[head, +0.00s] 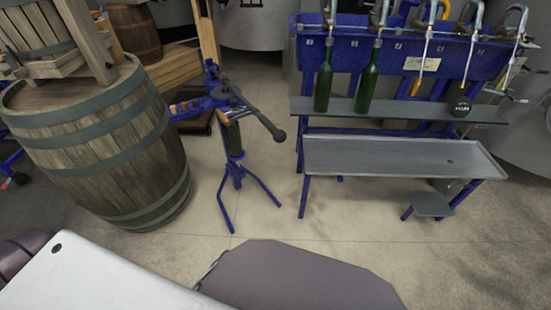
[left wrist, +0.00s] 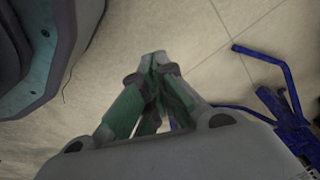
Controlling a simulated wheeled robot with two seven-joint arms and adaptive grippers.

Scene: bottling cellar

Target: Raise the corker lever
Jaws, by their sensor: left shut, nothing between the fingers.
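The blue floor corker (head: 232,165) stands on splayed legs in the middle of the head view. Its dark lever (head: 261,117) slopes down toward the right and ends in a round black knob (head: 279,135). A dark green bottle (head: 235,140) stands upright in the corker, partly hidden by its frame. In the left wrist view, my left gripper (left wrist: 157,60) is shut and empty, its fingertips together above the floor. Blue corker legs (left wrist: 280,100) show to its right, apart from it. The lever is not in that view. My right gripper is in neither view.
A large barrel (head: 100,140) stands left of the corker. On the right is a blue filling stand (head: 390,60) with two green bottles (head: 367,80) on its shelf and a grey tray (head: 400,157) below. The floor in front of the corker is clear.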

